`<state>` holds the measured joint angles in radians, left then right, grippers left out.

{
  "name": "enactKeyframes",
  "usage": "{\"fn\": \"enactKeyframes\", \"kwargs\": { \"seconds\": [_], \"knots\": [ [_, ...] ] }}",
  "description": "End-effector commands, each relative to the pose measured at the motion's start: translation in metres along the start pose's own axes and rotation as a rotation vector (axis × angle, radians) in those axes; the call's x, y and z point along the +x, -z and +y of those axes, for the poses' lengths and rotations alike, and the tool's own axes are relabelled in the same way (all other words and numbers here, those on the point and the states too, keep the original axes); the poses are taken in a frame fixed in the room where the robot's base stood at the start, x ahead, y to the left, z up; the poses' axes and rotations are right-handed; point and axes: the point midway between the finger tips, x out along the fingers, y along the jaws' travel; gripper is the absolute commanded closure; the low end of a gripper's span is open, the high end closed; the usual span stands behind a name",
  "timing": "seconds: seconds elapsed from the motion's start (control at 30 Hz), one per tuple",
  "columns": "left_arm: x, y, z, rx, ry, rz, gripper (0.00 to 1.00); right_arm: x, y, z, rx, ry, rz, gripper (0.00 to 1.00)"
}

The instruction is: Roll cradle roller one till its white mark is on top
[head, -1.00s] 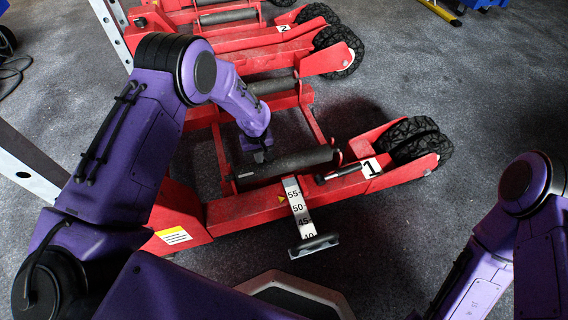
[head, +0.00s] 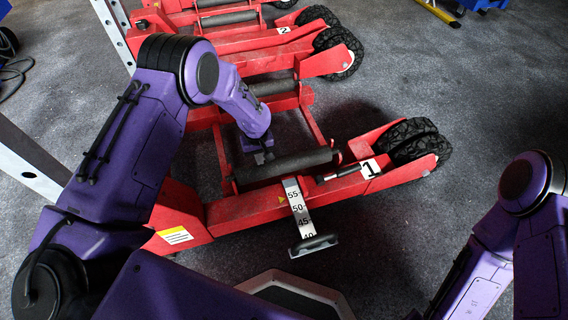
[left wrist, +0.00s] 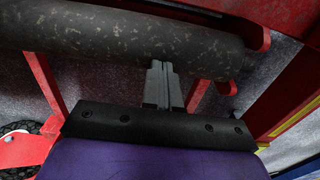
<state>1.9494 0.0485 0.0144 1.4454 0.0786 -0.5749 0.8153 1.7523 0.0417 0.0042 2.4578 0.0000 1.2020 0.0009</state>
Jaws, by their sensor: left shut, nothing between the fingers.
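Roller one is the dark, speckled cylinder (head: 290,164) across the red jack labelled 1 (head: 240,208). In the left wrist view the roller (left wrist: 130,38) runs across the top. No white mark shows on its visible surface. My left gripper (head: 264,158) is at the roller's left part, and its fingers (left wrist: 160,66) are shut with nothing between them. The fingertips reach the roller's edge; I cannot tell whether they touch it. My right gripper is out of the frames; only my right arm shows at the right edge.
A height scale with a grey foot (head: 313,245) sticks out at the jack's front. A black-handled lever (head: 340,172) lies beside the label. Black wheels (head: 415,140) are at the right end. Jack 2 (head: 270,50) stands behind. Carpet right of the jacks is clear.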

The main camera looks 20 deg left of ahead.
Motion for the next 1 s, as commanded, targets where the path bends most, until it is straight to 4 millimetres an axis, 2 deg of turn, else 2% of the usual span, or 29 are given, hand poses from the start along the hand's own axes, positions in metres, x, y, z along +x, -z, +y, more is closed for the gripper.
{"fn": "enactKeyframes", "kwargs": {
  "seconds": [0.03, 1.0],
  "knots": [
    [0.006, -0.005, -0.002, 0.002, 0.007, -0.013, 1.00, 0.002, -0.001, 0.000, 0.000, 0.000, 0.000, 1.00],
    [-0.001, -0.006, -0.003, 0.002, 0.009, -0.014, 1.00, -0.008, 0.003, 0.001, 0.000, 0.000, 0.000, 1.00]
  ]
}}
